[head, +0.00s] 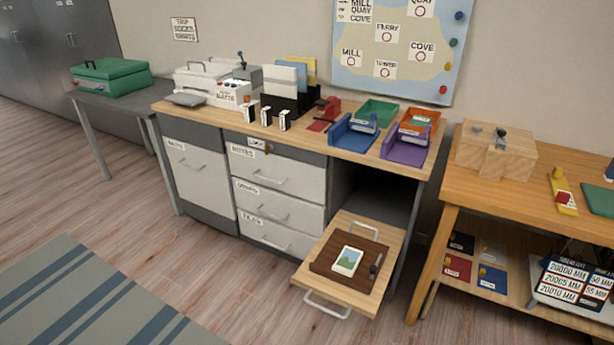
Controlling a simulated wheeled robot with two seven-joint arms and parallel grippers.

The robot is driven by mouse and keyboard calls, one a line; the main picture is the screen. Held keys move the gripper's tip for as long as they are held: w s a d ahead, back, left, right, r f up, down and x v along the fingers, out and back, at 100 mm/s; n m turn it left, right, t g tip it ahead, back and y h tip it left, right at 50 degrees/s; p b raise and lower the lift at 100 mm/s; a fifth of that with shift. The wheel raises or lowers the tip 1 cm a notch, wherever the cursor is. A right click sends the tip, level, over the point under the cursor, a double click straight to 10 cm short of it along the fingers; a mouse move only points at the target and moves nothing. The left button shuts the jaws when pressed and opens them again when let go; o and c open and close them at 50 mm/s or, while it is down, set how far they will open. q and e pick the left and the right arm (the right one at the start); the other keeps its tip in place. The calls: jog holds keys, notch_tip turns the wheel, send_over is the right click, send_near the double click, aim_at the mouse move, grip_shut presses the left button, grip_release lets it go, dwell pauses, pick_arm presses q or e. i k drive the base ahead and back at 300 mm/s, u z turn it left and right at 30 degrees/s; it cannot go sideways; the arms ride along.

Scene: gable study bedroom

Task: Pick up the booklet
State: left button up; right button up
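A small flat white piece with a green and blue picture (347,261) lies on a dark brown board (325,265); it may be the booklet, but I cannot tell for sure. The board rests on a pulled-out wooden shelf (372,226) low at the right end of the desk. A thin dark tool (376,266) lies beside the piece, apart from it. Several flat booklet-like items, one of them dark red (457,268), are on the lower shelf of the right-hand table. Neither of my grippers is in view.
The desk top (312,140) holds a blue tray (352,136), a purple tray (405,150), a white machine (205,82) and upright files. The right-hand table (540,185) bears a wooden block (495,155). The floor (215,275) before the drawers is clear beyond a striped rug (80,300).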

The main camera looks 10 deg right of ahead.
aim_at(347, 264)
jog(key=z, duration=0.1)
jog(key=k, duration=0.35)
jog(key=u, duration=0.3)
jog(key=i, duration=1.65)
jog(key=z, duration=0.3)
